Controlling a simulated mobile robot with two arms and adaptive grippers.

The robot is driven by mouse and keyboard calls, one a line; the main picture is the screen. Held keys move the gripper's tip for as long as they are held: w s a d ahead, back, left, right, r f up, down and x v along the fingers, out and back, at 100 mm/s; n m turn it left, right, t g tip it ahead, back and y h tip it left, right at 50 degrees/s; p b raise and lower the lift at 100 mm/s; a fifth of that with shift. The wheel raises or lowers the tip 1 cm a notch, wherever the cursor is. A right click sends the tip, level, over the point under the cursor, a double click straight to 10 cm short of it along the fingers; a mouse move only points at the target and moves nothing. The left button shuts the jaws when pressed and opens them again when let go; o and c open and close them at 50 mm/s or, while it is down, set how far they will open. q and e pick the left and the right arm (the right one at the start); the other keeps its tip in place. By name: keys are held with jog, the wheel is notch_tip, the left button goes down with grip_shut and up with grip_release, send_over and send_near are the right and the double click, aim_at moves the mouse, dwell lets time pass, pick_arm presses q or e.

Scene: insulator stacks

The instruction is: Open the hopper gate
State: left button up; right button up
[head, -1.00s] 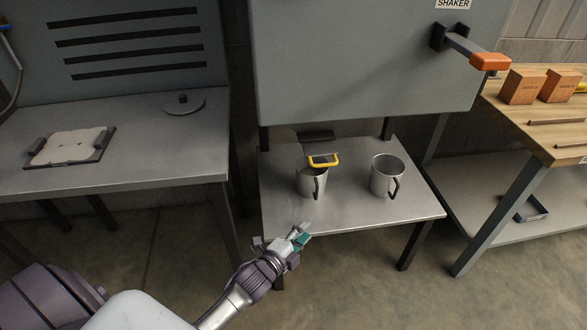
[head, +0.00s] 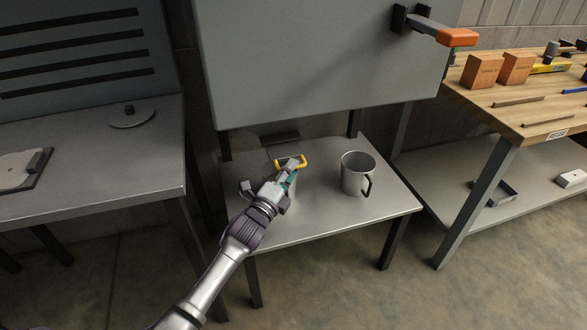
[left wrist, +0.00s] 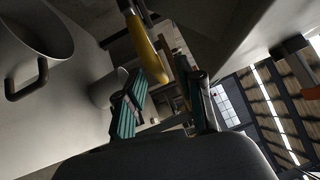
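The yellow handle (head: 290,162) of the hopper gate sticks out below the grey hopper cabinet (head: 320,60), with a dark plate (head: 281,138) behind it. My left gripper (head: 285,181) is at the handle, over the shelf below. In the left wrist view its teal-padded fingers (left wrist: 166,108) are apart, so it is open. The yellow handle (left wrist: 148,48) lies just beyond the fingertips there; I cannot tell whether they touch it. My right gripper is out of view.
A metal mug (head: 357,174) stands on the steel shelf (head: 330,218) under the cabinet. My left gripper mostly hides a second mug. An orange-ended lever (head: 457,37) projects from the cabinet front. A wooden bench (head: 520,110) stands right, a grey table (head: 90,180) left.

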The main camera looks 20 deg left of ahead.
pick_arm(q)
jog(key=shift+x, duration=1.05)
grip_shut()
